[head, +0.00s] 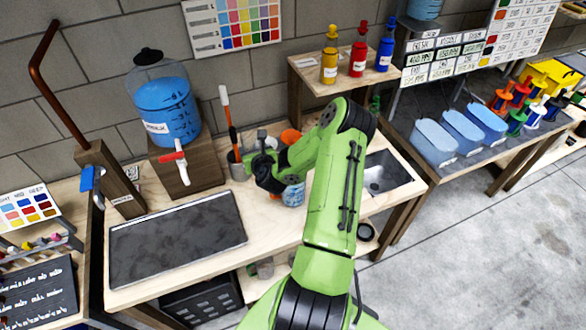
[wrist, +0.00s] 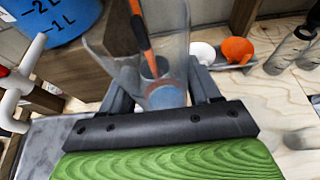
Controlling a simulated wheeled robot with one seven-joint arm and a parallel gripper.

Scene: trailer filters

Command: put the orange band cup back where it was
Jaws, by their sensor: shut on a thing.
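My gripper (head: 252,160) is over the workbench, beside the blue water dispenser. In the wrist view its two fingers (wrist: 160,88) are shut on a clear see-through cup (wrist: 165,97), which I take to be the orange band cup. I cannot make out its band; in the head view my gripper and arm mostly hide it. Directly behind it stands a grey holder (head: 238,170) with an orange-handled tool (head: 232,135). Their outlines overlap in the wrist view, so I cannot tell whether cup and holder touch.
The blue water dispenser (head: 168,108) stands on a wooden block at left, its white tap (head: 172,157) facing the bench. A dark mat (head: 178,240) lies clear in front. An orange funnel (wrist: 236,50) and white funnel (wrist: 203,53) sit behind right. A sink (head: 385,173) is at right.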

